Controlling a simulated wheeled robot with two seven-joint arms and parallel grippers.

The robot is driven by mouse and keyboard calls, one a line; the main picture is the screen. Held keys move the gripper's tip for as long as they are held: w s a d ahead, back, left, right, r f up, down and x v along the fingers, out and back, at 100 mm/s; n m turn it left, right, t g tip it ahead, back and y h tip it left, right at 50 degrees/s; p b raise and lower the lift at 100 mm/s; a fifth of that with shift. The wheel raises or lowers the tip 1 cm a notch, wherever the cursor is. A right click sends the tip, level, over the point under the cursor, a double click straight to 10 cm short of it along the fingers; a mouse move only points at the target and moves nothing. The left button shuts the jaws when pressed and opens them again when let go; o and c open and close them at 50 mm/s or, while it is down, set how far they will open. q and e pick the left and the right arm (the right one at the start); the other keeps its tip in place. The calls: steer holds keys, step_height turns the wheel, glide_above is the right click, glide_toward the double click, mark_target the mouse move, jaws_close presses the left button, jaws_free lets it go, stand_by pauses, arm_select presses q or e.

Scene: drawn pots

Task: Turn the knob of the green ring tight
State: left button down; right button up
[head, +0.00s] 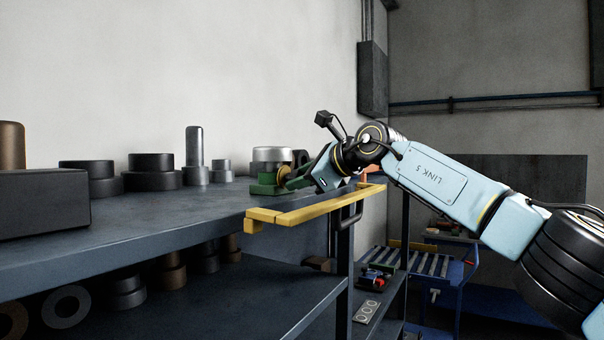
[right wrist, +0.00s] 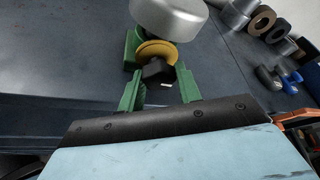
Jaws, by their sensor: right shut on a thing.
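The green ring (head: 264,189) sits on the shelf top near its right end, with a silver cylinder (head: 272,155) standing in it. In the right wrist view the green ring (right wrist: 131,47) shows beside the silver cylinder (right wrist: 168,14). A brass-yellow disc (right wrist: 156,51) faces my gripper, with a black knob (right wrist: 157,71) in front of it. My right gripper (right wrist: 160,74) has its green fingers on either side of the knob and is shut on it. In the head view my right gripper (head: 296,180) reaches in from the right and partly hides the knob. My left gripper is out of view.
Dark and grey cylinders (head: 152,172) stand along the back of the shelf. A dark box (head: 40,207) is at the left. A yellow rail (head: 310,205) runs along the shelf's right end, below my gripper. A blue cart (head: 425,275) stands beyond.

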steer(key=m+g+p, duration=0.1)
steer(key=p, duration=0.2)
steer(key=m+p, duration=0.1)
steer(key=p, duration=0.2)
steer(key=shift+w+r+m+g+y, duration=0.1)
steer(key=shift+r+m+g+y, duration=0.15)
steer(key=shift+m+g+y, duration=0.15)
steer(key=shift+d+f+m+g+y+p, duration=0.1)
steer(key=shift+m+g+y+p, duration=0.25)
steer(key=shift+m+p, duration=0.6)
steer(key=shift+n, duration=0.25)
steer(key=o, duration=0.7)
steer(key=shift+d, duration=0.1)
